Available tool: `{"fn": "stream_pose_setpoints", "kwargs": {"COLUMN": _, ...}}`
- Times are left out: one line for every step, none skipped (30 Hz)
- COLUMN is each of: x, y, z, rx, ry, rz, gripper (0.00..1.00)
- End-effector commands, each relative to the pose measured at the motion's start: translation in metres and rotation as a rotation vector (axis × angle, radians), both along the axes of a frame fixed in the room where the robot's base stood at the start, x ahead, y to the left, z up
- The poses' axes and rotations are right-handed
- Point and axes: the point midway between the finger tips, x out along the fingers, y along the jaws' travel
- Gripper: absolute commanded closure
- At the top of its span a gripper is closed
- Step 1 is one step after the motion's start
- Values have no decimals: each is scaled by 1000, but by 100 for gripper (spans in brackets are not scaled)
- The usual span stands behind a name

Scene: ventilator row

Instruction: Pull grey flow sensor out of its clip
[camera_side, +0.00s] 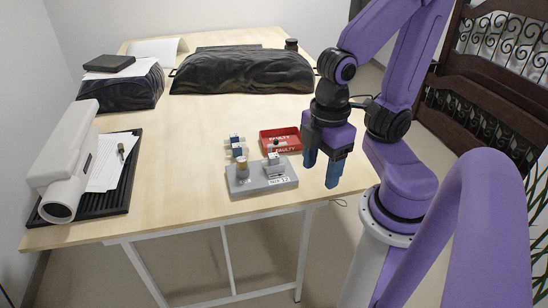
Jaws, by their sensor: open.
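A grey block (262,182) with a printed label on its front stands near the front edge of the table. A small pale, light-grey piece (273,158) sits upright on its right part, and a brown cylinder (242,168) stands on its left part. The grey flow sensor and its clip are too small to tell apart for certain; the pale piece may be the sensor. My gripper (322,168) has blue fingers pointing down, spread apart and empty. It is to the right of the grey block, apart from it.
A red tray (292,147) marked FAULTY lies behind the block. Small blue-and-white parts (237,145) are at its left. A white device (62,165) and a black mat (122,196) with papers are at the left. A dark covered bundle (240,72) lies at the back. The middle of the table is clear.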

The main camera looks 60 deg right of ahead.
Motion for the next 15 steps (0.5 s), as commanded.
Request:
{"fn": "stream_pose_setpoints", "kwargs": {"x": 2, "y": 0, "z": 0, "rx": 0, "ry": 0, "rz": -11, "gripper": 20}}
{"fn": "stream_pose_setpoints", "kwargs": {"x": 4, "y": 0, "z": 0, "rx": 0, "ry": 1, "rz": -22, "gripper": 10}}
{"fn": "stream_pose_setpoints", "kwargs": {"x": 7, "y": 0, "z": 0, "rx": -1, "ry": 1, "rz": -44, "gripper": 0}}
{"fn": "stream_pose_setpoints", "kwargs": {"x": 11, "y": 0, "z": 0, "rx": -1, "ry": 0, "rz": -66, "gripper": 0}}
{"fn": "stream_pose_setpoints", "kwargs": {"x": 16, "y": 0, "z": 0, "rx": -2, "ry": 2, "rz": -93, "gripper": 0}}
{"fn": "stream_pose_setpoints", "kwargs": {"x": 23, "y": 0, "z": -1, "rx": -1, "ry": 2, "rz": -137, "gripper": 0}}
{"fn": "stream_pose_setpoints", "kwargs": {"x": 29, "y": -1, "z": -1, "rx": -2, "ry": 3, "rz": -175, "gripper": 0}}
{"fn": "stream_pose_setpoints", "kwargs": {"x": 36, "y": -1, "z": -1, "rx": -4, "ry": 4, "rz": -215, "gripper": 0}}
{"fn": "stream_pose_setpoints", "kwargs": {"x": 45, "y": -3, "z": -2, "rx": -5, "ry": 5, "rz": -274, "gripper": 0}}
{"fn": "stream_pose_setpoints", "kwargs": {"x": 53, "y": -4, "z": -2, "rx": -5, "ry": 5, "rz": -318, "gripper": 0}}
{"fn": "stream_pose_setpoints", "kwargs": {"x": 60, "y": -5, "z": -3, "rx": -6, "ry": 6, "rz": -361, "gripper": 0}}
{"fn": "stream_pose_setpoints", "kwargs": {"x": 69, "y": -8, "z": -3, "rx": -6, "ry": 7, "rz": -420, "gripper": 0}}
{"fn": "stream_pose_setpoints", "kwargs": {"x": 76, "y": -10, "z": -4, "rx": -7, "ry": 8, "rz": -462, "gripper": 0}}
{"fn": "stream_pose_setpoints", "kwargs": {"x": 83, "y": -12, "z": -4, "rx": -6, "ry": 9, "rz": -506, "gripper": 0}}
{"fn": "stream_pose_setpoints", "kwargs": {"x": 92, "y": -16, "z": -5, "rx": -7, "ry": 9, "rz": -564, "gripper": 0}}
